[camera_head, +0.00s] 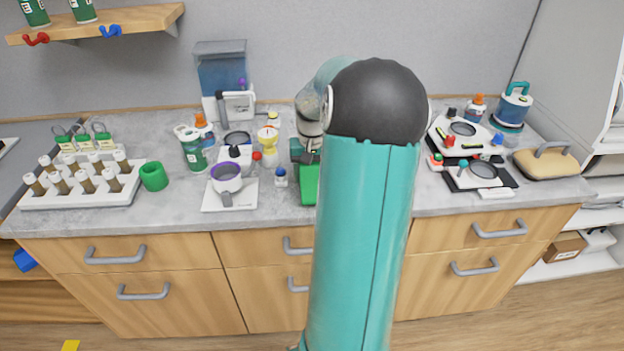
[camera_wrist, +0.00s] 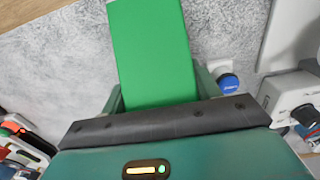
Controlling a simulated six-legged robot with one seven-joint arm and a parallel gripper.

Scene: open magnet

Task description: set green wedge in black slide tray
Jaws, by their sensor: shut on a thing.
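The green wedge (camera_wrist: 150,50) shows in the wrist view as a long flat green face between my fingers. My gripper (camera_wrist: 160,88) is shut on its near end. In the head view the wedge (camera_head: 309,184) shows over the middle of the counter, partly hidden by my arm, with my gripper (camera_head: 305,152) at its far end. I cannot tell whether it touches the counter. A flat black tray (camera_head: 508,180) lies at the right of the counter with a white-and-dark item on it. I cannot tell for sure that it is the slide tray.
A white rack of vials (camera_head: 85,195) and a green ring (camera_head: 153,176) stand at the left. A white scale with a purple-rimmed bowl (camera_head: 227,180) and a small blue-capped bottle (camera_head: 280,177) stand left of the wedge. A tan case (camera_head: 547,163) sits far right.

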